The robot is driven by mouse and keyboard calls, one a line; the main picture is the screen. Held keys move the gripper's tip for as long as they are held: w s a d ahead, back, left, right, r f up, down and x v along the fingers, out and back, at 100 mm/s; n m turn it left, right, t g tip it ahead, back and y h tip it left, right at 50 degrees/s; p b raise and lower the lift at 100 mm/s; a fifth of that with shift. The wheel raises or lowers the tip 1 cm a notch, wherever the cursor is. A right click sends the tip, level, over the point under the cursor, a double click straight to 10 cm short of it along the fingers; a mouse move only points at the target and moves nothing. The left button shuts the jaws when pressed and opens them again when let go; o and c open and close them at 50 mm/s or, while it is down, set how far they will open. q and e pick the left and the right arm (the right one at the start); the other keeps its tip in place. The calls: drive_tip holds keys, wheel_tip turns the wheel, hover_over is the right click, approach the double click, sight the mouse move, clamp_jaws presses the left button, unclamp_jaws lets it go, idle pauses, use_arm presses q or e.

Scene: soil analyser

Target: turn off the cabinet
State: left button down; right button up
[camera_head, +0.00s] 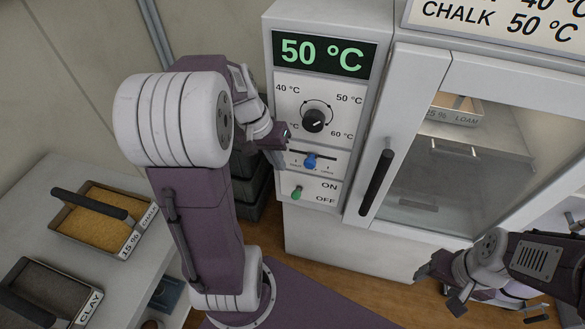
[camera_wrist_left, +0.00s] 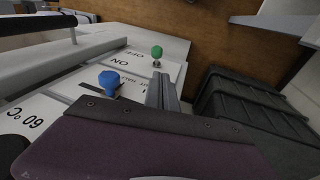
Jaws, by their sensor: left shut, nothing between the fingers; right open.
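The cabinet (camera_head: 296,222) has a front panel with a lit display (camera_head: 322,53) reading 50 °C, a black dial (camera_head: 314,121), a blue slider knob (camera_head: 310,161) and a green switch (camera_head: 297,193) beside ON and OFF labels. I cannot tell which way the switch is set. My left gripper (camera_head: 281,152) is shut and empty, just left of the blue knob and above the green switch. In the left wrist view, its fingers (camera_wrist_left: 164,92) are near the blue knob (camera_wrist_left: 110,80), with the green switch (camera_wrist_left: 157,51) beyond. My right gripper (camera_head: 497,308) is open and empty at lower right.
The cabinet's glass door (camera_head: 455,165) is closed, with a dark handle (camera_head: 377,180) right of the panel. A labelled tray (camera_head: 458,108) is inside. Dark stacked crates (camera_head: 250,190) stand left of the cabinet. A table (camera_head: 150,265) with soil trays is at left.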

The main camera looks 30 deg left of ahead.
sight(297, 194)
use_arm(q)
drive_tip(key=b+x, duration=0.3)
drive_tip(key=x, duration=0.7)
drive_tip(key=shift+d, duration=0.1)
use_arm(e)
wheel_tip(297, 194, down, 3)
drive_tip(key=shift+s+f, duration=0.1)
drive_tip(key=shift+f, duration=0.05)
use_arm(q)
drive_tip(key=shift+f, duration=0.1)
use_arm(e)
drive_tip(key=shift+f, duration=0.1)
